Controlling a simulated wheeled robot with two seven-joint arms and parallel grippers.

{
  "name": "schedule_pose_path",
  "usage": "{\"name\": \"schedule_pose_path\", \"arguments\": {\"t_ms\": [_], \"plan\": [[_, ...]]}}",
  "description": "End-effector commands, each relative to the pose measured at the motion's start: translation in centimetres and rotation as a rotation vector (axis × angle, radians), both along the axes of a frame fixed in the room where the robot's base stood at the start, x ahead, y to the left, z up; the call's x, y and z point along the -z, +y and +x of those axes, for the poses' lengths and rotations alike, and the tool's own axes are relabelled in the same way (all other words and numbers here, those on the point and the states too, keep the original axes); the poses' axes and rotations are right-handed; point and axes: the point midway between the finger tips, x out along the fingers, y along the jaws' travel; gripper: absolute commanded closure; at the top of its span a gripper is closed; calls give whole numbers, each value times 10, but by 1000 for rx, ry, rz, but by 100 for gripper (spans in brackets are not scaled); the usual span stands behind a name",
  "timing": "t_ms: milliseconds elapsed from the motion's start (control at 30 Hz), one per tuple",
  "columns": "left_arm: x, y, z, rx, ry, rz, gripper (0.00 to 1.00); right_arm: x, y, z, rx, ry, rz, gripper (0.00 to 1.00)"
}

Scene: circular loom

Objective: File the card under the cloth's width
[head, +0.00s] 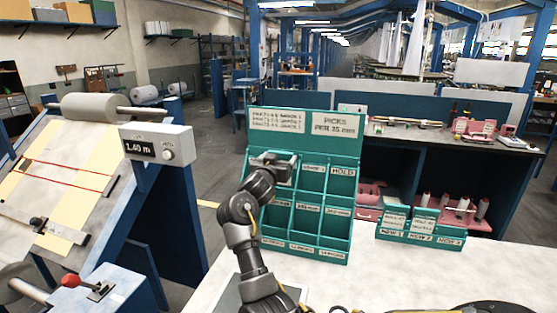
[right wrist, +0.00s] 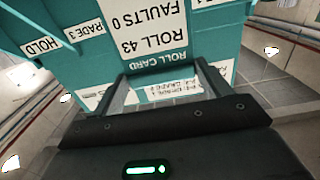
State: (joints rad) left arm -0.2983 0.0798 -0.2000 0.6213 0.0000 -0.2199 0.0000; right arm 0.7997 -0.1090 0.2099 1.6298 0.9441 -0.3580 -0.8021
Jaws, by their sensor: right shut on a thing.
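The roll card (right wrist: 152,28) is held in my right gripper (right wrist: 161,72), whose two fingers are at its lower edge in the right wrist view. Its upside-down print reads "ROLL CARD", "ROLL 43" and "FAULTS 0". In the head view my right gripper (head: 276,163) is in front of the upper row of a teal pigeonhole rack (head: 353,190), and I cannot make out the card there. The rack has labelled compartments, one marked "HOLD" at upper right. A display (head: 139,149) beside the cloth (head: 65,165) reads 1.40 m. My left gripper is not in view.
Low teal boxes (head: 420,233) with labels stand on the white table (head: 400,275) right of the rack. Pink trays (head: 458,213) with white cones lie behind them. The inspection frame with its red-knobbed lever (head: 71,281) stands at left. The table's front right is mostly clear.

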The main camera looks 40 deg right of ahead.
Motion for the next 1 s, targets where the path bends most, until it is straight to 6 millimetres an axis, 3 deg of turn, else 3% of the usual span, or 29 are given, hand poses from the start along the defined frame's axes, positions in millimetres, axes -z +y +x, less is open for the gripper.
{"name": "schedule_pose_path", "arguments": {"t_ms": [567,1000], "plan": [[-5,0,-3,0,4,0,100,0,0,1,0,0,0,51],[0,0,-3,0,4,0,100,12,0,0,1,1,1,51]]}}
